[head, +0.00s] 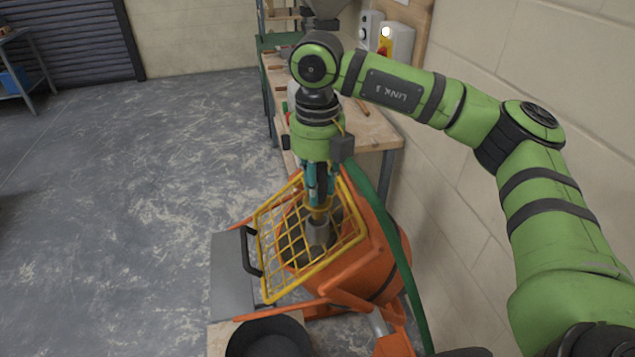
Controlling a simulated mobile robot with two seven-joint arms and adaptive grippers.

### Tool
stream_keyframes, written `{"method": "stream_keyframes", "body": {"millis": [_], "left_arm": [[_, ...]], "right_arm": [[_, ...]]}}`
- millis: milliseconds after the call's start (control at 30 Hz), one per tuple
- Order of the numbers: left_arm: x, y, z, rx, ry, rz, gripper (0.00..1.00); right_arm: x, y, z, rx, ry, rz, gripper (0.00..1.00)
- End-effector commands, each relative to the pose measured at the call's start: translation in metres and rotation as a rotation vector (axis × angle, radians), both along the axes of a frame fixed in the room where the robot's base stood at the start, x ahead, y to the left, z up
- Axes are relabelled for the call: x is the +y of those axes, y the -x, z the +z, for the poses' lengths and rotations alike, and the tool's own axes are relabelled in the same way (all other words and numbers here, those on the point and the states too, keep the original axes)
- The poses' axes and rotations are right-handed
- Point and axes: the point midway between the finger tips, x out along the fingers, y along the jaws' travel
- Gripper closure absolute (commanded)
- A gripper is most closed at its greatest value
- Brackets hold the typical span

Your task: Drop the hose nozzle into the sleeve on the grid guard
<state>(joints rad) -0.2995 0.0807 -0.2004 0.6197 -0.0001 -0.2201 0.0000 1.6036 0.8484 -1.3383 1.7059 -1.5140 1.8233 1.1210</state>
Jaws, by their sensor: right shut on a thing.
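The yellow grid guard (261,240) lies tilted over the mouth of an orange mixer drum (378,250). A grey metal sleeve (318,236) sits at the grid, towards its middle right. My right gripper (319,197) points straight down above the sleeve, with its teal fingers shut on the hose nozzle (319,214). Only a small brass-coloured part of the nozzle shows below the fingers, at the sleeve's mouth. I cannot tell whether its tip is inside the sleeve or just above it. My left gripper is out of view.
A green hose (398,255) hangs down along the drum's right side. A black handle (250,250) stands at the guard's left edge. A black tub (268,338) is at the bottom. A wooden workbench (372,132) stands behind, against the wall. The floor at left is clear.

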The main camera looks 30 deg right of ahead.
Motion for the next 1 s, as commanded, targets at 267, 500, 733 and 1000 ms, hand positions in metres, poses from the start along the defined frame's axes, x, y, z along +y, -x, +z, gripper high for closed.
{"method": "stream_keyframes", "body": {"millis": [267,500,733,1000], "left_arm": [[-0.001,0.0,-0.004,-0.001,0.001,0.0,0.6],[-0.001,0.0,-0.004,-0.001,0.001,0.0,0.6],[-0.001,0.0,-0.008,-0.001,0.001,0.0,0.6],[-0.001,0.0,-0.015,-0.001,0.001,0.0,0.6]], "right_arm": [[0.0,0.0,-0.002,-0.001,-0.001,0.0,1.0],[0.0,0.0,-0.002,-0.001,-0.001,0.0,1.0],[0.0,0.0,-0.007,-0.001,-0.001,0.0,1.0],[0.0,0.0,-0.015,0.0,-0.001,0.0,1.0]]}}
